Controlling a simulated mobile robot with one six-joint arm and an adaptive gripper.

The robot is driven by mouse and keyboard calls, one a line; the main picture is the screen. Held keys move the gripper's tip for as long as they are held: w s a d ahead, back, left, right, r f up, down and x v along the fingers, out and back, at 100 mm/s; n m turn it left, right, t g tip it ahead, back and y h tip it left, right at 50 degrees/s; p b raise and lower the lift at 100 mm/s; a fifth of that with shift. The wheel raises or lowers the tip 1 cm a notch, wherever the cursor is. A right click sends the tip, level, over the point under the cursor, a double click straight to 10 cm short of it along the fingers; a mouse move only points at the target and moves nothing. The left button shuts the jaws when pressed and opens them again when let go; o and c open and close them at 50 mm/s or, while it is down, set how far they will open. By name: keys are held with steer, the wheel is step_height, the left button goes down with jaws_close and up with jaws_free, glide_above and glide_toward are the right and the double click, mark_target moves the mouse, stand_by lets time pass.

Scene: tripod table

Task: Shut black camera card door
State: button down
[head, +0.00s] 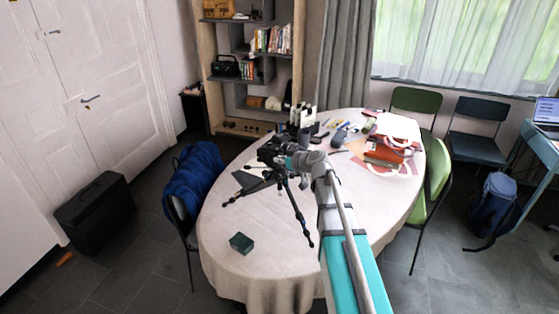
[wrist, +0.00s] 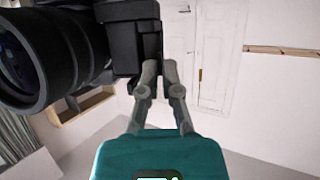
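The black camera (head: 272,150) is mounted on a black tripod (head: 283,182) that stands on the white-clothed table (head: 262,222). In the wrist view, the camera's large lens (wrist: 55,50) fills the upper left and its dark body (wrist: 128,38) stands beside it. A thin black edge (wrist: 161,42) at the body's right side may be the card door; I cannot tell its angle. My gripper (wrist: 160,64) has its fingertips close together, with a narrow gap, right at the lower right of the body. Contact is unclear. In the head view my arm hides the fingers.
A small dark green box (head: 241,243) lies on the front of the table. The tabletop's front is mostly clear.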

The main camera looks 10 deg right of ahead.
steer(key=c, duration=0.8)
jaws_free()
steer(key=shift+c, duration=0.2)
steer(key=shift+s+a, duration=0.1)
steer(key=shift+a, duration=0.05)
